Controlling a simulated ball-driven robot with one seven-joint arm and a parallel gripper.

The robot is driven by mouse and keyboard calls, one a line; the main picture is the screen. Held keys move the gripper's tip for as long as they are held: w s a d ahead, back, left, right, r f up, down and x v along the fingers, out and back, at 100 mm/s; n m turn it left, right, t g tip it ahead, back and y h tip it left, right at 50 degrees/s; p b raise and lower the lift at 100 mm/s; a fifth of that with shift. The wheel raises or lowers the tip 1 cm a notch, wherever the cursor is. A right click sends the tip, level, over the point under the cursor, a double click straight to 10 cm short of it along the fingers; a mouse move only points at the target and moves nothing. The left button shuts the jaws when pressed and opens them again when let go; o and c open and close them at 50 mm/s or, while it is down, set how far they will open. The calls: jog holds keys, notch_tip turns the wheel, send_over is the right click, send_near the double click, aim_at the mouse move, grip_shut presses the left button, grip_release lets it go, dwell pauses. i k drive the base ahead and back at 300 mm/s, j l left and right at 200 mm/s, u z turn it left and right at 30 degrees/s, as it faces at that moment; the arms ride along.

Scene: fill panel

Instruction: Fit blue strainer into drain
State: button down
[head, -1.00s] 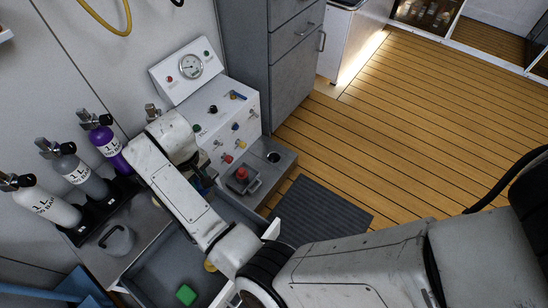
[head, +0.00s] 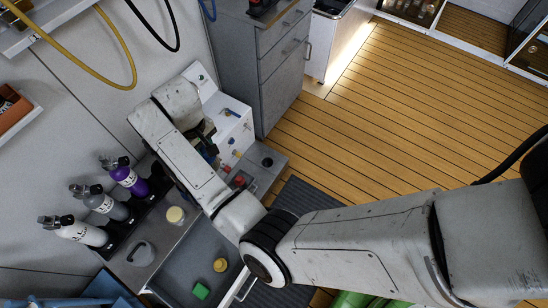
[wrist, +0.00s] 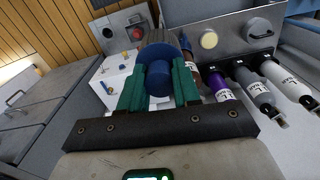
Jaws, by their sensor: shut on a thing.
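My gripper (wrist: 158,66) shows two green fingers shut on a blue round piece with a cylindrical stem, which I take as the blue strainer (wrist: 157,80). In the head view my gripper (head: 210,146) is mostly hidden behind my arm, in front of the white control panel, well above the bench. A dark round hole (head: 267,161) in the grey ledge right of the panel looks like a drain. It also shows in the wrist view (wrist: 107,32), apart from the strainer. I cannot tell for sure that it is the drain.
A red-topped item (head: 240,181) sits on the ledge near the hole.

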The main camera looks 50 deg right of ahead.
aim_at(268, 166)
jog(key=i+l+z, duration=0.3)
jog(key=z, duration=0.15)
jog(key=i+l+z, duration=0.25)
jog(key=z, duration=0.15)
jog(key=i+j, duration=0.05)
jog(key=i, duration=0.05)
